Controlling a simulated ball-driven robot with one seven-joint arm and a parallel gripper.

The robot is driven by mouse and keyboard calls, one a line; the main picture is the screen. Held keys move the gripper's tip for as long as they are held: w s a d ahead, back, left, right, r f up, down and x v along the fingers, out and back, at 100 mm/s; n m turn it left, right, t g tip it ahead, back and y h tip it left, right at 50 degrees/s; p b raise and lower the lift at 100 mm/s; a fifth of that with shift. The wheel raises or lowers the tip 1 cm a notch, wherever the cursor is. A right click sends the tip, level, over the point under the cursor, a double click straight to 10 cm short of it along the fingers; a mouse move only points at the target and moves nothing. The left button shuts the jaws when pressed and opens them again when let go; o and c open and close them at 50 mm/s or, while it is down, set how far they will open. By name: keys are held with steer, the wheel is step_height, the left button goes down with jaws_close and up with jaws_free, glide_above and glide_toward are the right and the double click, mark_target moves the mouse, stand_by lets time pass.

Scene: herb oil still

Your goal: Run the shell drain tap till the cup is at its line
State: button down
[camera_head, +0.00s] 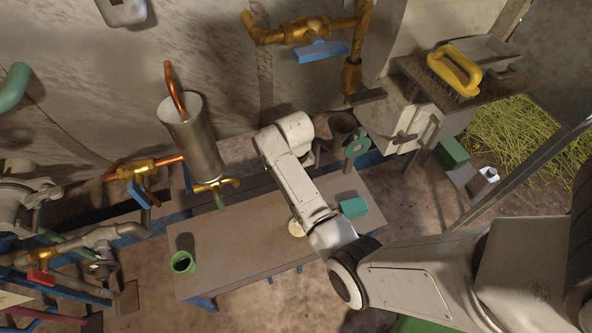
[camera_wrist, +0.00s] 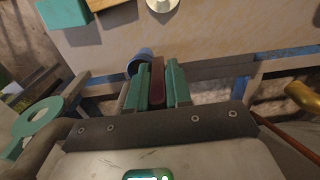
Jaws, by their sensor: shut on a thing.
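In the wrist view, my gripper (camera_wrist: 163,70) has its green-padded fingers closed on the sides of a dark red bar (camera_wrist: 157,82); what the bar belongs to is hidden. A blue cup-like thing (camera_wrist: 140,56) shows just beyond the left finger, partly covered. In the head view, my forearm hides the gripper at the back of the bench. A steel cylinder (camera_head: 194,140) with a copper pipe stands left of my arm, and a brass tap (camera_head: 215,185) with a green part is below it. A green cup (camera_head: 183,262) with a dark inside stands upright at the bench's left; no line is readable.
The bench (camera_head: 235,250) is mostly clear. A teal block (camera_head: 353,207) lies at its right, beside my arm. A green ring-topped piece (camera_head: 357,143) stands behind it. Brass pipes with a blue-handled valve (camera_head: 321,51) run along the wall. A red-handled valve (camera_head: 41,277) is at far left.

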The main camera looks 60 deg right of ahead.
steer(key=shift+t+y, duration=0.3)
steer(key=c, duration=1.1)
jaws_free()
steer(key=r+p, duration=0.1)
steer(key=r, duration=0.4)
steer(key=r+p, duration=0.1)
steer(key=r, duration=0.5)
steer(key=shift+s+d, duration=0.1)
steer(key=shift+d, duration=0.1)
steer(key=shift+f, duration=0.1)
